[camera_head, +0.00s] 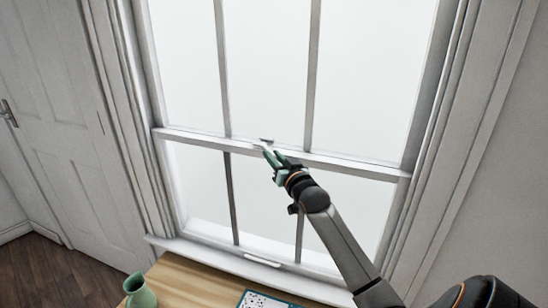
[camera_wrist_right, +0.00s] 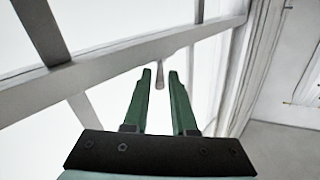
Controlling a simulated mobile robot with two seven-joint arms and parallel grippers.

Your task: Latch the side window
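The side window (camera_head: 265,60) is a tall sash window with white frames and a horizontal meeting rail (camera_head: 345,167) across its middle. A small grey latch (camera_head: 267,140) sits at the middle of that rail. My right gripper (camera_head: 267,151) is at the rail, right by the latch, and partly covers it. In the right wrist view, the green fingers (camera_wrist_right: 160,74) are parted. A thin latch lever (camera_wrist_right: 159,78) shows in the gap between the fingertips, with no clear contact on either side. My left gripper is out of view.
A wooden table (camera_head: 190,284) stands below the window, with a green vase (camera_head: 139,292) and a patterned board (camera_head: 262,300) on it. A sash handle (camera_head: 262,261) is low on the window. A white door (camera_head: 55,120) is at the left.

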